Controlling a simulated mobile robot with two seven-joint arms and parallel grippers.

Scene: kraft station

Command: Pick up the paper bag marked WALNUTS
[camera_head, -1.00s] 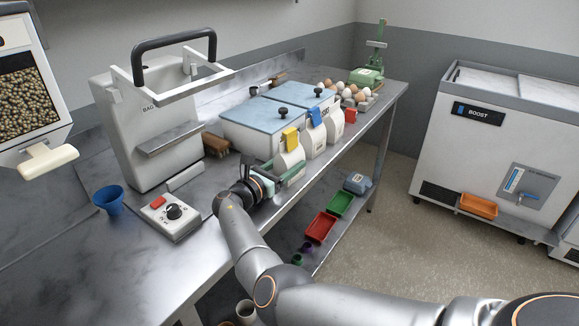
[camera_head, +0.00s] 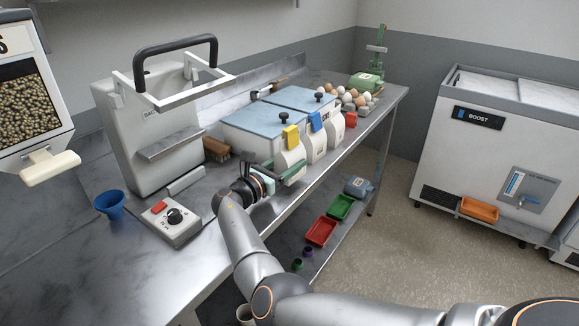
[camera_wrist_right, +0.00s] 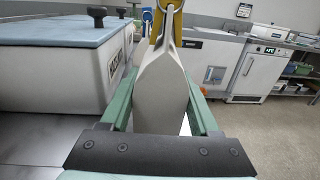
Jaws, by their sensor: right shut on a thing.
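My right gripper (camera_head: 290,172) is shut on a white paper bag with a yellow clip (camera_head: 290,156), at the front edge of the steel counter. In the right wrist view the bag (camera_wrist_right: 162,88) stands upright between the green fingers, with the yellow clip (camera_wrist_right: 176,18) on its folded top. I cannot read a name on this bag. Beside it are a white bag with a blue clip (camera_head: 317,146) and one with a red clip (camera_head: 335,133). The bag's base is hidden in the head view, so its clearance above the counter is unclear. My left gripper is not in view.
White bins with blue lids (camera_head: 262,124) stand close behind the bags. A sealing machine (camera_head: 135,135), a control box (camera_head: 171,222) and a blue funnel (camera_head: 110,204) are to the left. Eggs (camera_head: 357,98) sit farther back. Red (camera_head: 321,231) and green (camera_head: 341,207) trays lie on the shelf below.

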